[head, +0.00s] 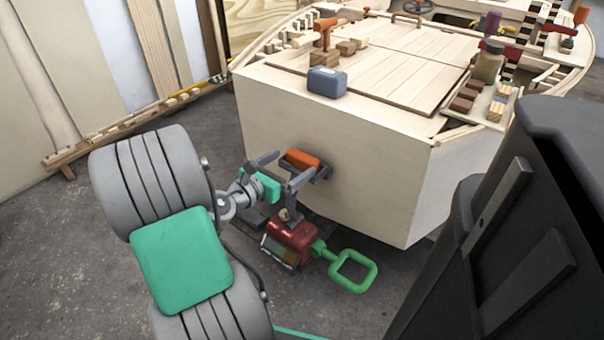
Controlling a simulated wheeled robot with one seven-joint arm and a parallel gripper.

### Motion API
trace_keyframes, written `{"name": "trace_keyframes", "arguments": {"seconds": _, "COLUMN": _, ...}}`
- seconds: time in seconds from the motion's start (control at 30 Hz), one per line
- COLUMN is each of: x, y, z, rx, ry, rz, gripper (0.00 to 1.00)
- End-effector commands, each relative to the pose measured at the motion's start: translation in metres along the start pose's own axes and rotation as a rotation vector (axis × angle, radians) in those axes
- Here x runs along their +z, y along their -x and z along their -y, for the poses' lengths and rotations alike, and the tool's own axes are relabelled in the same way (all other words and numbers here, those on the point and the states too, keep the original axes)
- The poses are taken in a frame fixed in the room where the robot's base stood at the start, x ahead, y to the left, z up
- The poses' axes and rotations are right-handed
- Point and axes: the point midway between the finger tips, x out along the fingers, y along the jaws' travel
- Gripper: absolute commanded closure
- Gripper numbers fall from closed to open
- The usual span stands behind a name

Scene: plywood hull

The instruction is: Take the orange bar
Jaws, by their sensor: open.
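The orange bar (303,158) sits on a small dark bracket or shelf (322,173) on the front face of the pale plywood hull (380,165). My gripper (280,167) is open, with its grey fingers close to the bar in the picture. One finger appears left of the bar and the other just below it. Nothing shows between the fingers, and I cannot tell whether either touches the bar. The bar's underside and part of the bracket are hidden.
A blue-grey box (327,82) and an orange tool (325,32) stand on the hull's deck. A red device (290,243) with a green loop handle (353,271) is below my gripper. Long boards lean at the left (95,60). Grey floor is clear at lower left.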

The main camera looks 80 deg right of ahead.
Motion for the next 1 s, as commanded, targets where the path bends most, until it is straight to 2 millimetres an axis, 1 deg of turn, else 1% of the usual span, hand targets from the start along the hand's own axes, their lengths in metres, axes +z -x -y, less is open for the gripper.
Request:
{"name": "trace_keyframes", "arguments": {"seconds": 0.17, "x": -0.002, "y": -0.029, "z": 0.002, "rx": -0.003, "ry": -0.009, "rz": 0.001, "gripper": 0.00}}
{"name": "trace_keyframes", "arguments": {"seconds": 0.3, "x": 0.001, "y": -0.052, "z": 0.002, "rx": -0.002, "ry": -0.007, "rz": -0.001, "gripper": 0.00}}
{"name": "trace_keyframes", "arguments": {"seconds": 0.4, "x": 0.003, "y": -0.058, "z": 0.001, "rx": 0.000, "ry": -0.004, "rz": -0.003, "gripper": 0.00}}
{"name": "trace_keyframes", "arguments": {"seconds": 0.57, "x": 0.004, "y": -0.058, "z": 0.000, "rx": 0.002, "ry": -0.004, "rz": -0.003, "gripper": 0.00}}
{"name": "trace_keyframes", "arguments": {"seconds": 0.67, "x": 0.004, "y": -0.058, "z": 0.000, "rx": 0.002, "ry": -0.005, "rz": -0.003, "gripper": 0.07}}
{"name": "trace_keyframes", "arguments": {"seconds": 1.0, "x": 0.004, "y": -0.058, "z": 0.000, "rx": 0.002, "ry": -0.006, "rz": -0.004, "gripper": 0.34}}
